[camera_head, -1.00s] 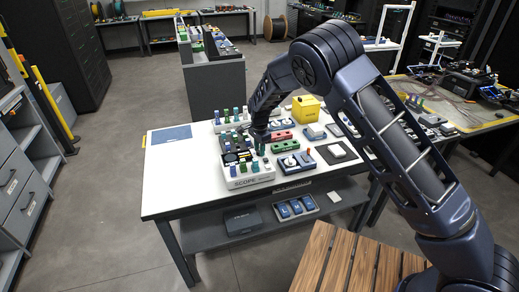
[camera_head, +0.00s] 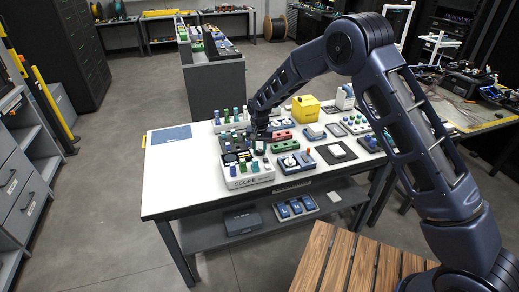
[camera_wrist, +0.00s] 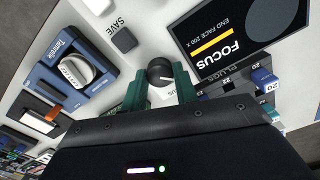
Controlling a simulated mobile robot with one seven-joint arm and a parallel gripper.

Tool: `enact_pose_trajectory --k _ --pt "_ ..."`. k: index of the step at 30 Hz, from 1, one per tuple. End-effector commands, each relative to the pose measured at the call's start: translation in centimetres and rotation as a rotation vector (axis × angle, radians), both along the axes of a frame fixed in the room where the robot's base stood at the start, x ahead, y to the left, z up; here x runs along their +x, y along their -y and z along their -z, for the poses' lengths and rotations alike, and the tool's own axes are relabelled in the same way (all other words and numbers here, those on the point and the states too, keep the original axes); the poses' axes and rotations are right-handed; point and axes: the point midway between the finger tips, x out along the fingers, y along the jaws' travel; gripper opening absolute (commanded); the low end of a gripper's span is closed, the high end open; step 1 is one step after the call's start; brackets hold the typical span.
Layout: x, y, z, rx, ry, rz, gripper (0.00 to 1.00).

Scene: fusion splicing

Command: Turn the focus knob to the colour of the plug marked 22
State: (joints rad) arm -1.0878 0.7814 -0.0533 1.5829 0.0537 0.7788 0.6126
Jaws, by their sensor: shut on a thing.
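The focus knob (camera_wrist: 160,72) is round and black with a pale pointer line, on the white scope panel beside the dark FOCUS screen (camera_wrist: 240,35). My gripper (camera_wrist: 160,88) has its teal fingers on both sides of the knob, shut on it. The pointer line points roughly right in the wrist view.
A blue Tamrelle device (camera_wrist: 72,70) with a white dial stands left of the knob in the wrist view, near a SAVE button (camera_wrist: 123,39). A yellow box (camera_head: 306,109) and several small devices crowd the table's right. The table's left (camera_head: 170,175) is mostly clear.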

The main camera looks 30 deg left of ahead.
Motion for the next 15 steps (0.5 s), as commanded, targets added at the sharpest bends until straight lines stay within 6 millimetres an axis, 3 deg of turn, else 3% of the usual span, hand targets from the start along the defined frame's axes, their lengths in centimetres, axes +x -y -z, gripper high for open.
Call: enact_pose_trajectory --k 15 --pt "0.19 0.01 -0.02 0.001 0.003 -0.237 0.06"
